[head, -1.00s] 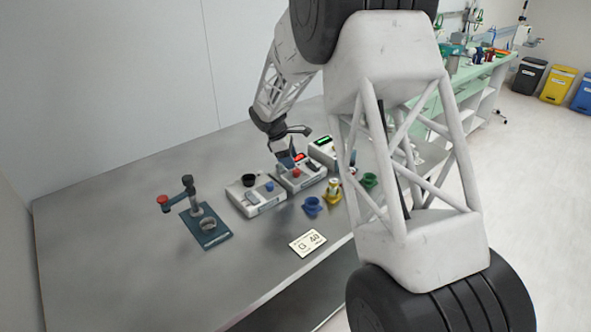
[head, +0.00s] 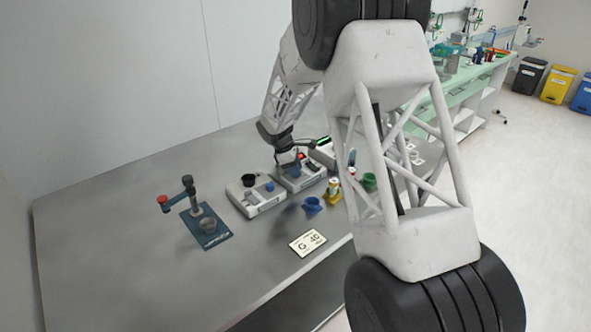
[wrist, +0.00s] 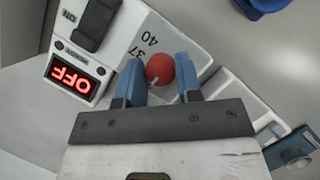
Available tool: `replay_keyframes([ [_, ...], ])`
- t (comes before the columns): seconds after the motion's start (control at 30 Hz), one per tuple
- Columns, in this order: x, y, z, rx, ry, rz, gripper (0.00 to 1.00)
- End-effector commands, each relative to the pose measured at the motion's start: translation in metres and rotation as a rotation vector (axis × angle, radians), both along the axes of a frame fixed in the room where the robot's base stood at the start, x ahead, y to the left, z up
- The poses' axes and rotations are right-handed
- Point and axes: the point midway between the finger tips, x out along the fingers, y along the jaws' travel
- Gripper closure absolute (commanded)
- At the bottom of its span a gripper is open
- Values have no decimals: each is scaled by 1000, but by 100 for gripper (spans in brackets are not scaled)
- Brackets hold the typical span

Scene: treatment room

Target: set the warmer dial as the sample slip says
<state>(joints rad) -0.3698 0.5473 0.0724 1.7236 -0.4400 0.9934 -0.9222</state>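The warmer (head: 306,183) is a pale box on the table with a lit red display; in the wrist view the display (wrist: 76,75) reads OFF. Its red dial (wrist: 160,67) sits beside the printed marks 37 and 40, with a small pale mark on its near side. My gripper (wrist: 160,80) is open, its two blue fingers on either side of the dial with slim gaps; contact is not clear. In the head view my gripper (head: 292,168) is over the warmer and hides the dial. The sample slip (head: 308,242) lies near the front edge and appears to read "G 40".
A similar box with black and blue knobs (head: 255,197) stands left of the warmer, and a green-display device (head: 323,147) behind it. Blue (head: 312,205), yellow (head: 333,190) and green (head: 369,182) holders stand in front. A dark stand (head: 205,225) is at left.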

Motion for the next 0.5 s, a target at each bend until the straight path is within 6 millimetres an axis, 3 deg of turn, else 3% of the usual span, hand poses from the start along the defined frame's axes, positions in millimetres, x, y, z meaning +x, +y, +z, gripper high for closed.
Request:
replay_keyframes([
  [0.03, 0, 0, 0, 0, 0, 0, 76],
  [0.17, 0, 0, 0, 0, 0, 0, 94],
  [0.5, 0, 0, 0, 0, 0, -38, 94],
])
